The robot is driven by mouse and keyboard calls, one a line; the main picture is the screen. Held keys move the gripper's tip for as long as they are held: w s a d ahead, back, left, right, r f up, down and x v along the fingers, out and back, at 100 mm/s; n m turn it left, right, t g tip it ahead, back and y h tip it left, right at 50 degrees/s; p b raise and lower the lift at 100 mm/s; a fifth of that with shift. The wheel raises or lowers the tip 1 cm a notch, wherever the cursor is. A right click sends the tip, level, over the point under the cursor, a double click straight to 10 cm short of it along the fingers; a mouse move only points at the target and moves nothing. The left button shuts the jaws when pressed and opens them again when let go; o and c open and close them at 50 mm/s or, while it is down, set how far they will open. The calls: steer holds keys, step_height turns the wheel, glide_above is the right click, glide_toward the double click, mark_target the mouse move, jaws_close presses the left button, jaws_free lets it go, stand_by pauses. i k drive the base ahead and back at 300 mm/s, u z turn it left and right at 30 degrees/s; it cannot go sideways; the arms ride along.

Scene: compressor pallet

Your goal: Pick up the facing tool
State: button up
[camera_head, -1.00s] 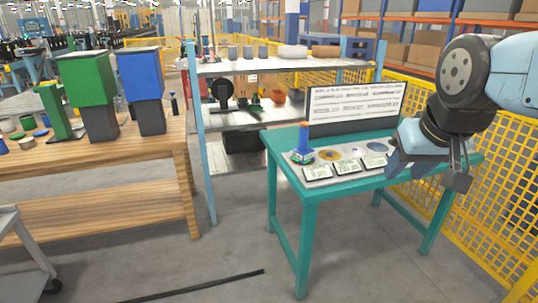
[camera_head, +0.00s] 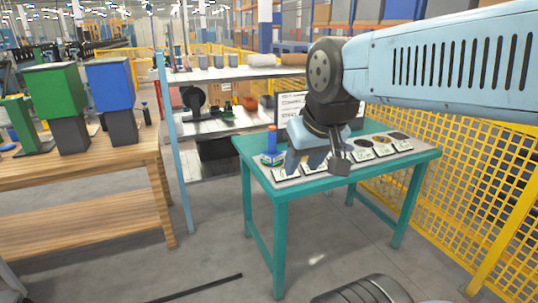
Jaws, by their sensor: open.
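A small blue tool (camera_head: 271,143) with an upright blue handle and a wider base with some red and teal stands on the left end of the teal table (camera_head: 279,192). It looks like the facing tool. My gripper (camera_head: 316,165) is over the table, pointing down, just right of the tool and apart from it in the picture. Its jaws are open with nothing seen between them. The gap in depth to the tool is hard to tell. My gripper hides the middle of the table and part of the white board (camera_head: 290,106) behind.
Flat cards and round discs (camera_head: 380,142) lie on the table right of my gripper. A metal shelf (camera_head: 225,124) with parts stands behind left. A wooden bench (camera_head: 80,185) with green and blue bins is at left. Yellow mesh fence (camera_head: 450,170) closes the right side.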

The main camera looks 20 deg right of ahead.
mark_target(271, 157)
steer(key=u, duration=0.1)
steer(key=i, duration=1)
steer(key=z, duration=0.1)
